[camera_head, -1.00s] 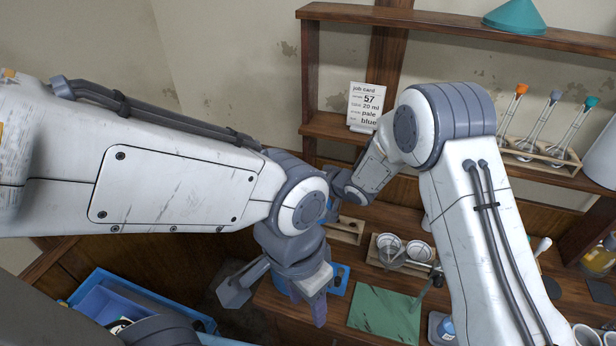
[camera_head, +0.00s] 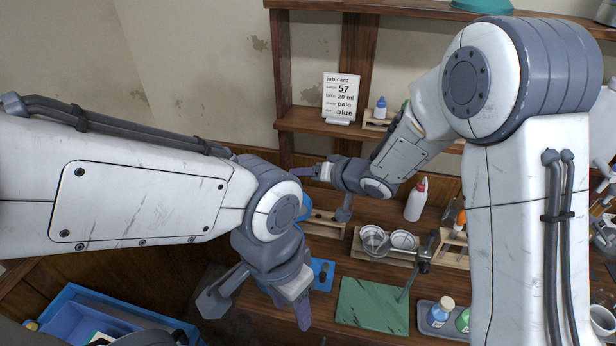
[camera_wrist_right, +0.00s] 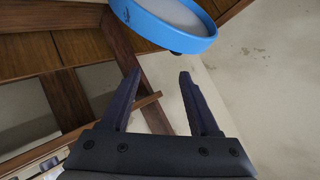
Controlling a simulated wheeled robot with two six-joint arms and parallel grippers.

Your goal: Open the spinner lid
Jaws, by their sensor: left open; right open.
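A round blue rim with a pale grey middle, which looks like the spinner lid (camera_wrist_right: 205,45), shows at the top of the right wrist view, beyond my fingertips and apart from them. In the head view, blue spinner parts (camera_head: 323,274) show beside my left arm, which hides most of the spinner. I cannot tell how far the lid is open. My right gripper (camera_wrist_right: 157,75) is open with nothing between its fingers. In the head view it (camera_head: 309,171) points left, above the bench's back. My left gripper (camera_head: 297,303) hangs at the bench's front left, its fingers partly hidden.
A rack with glass dishes (camera_head: 373,240), a green mat (camera_head: 372,306) and a tray with small bottles (camera_head: 428,325) lie right of the spinner. A white bottle (camera_head: 416,200) stands behind. A job card (camera_head: 338,98) is on the shelf. A blue bin (camera_head: 70,310) is at lower left.

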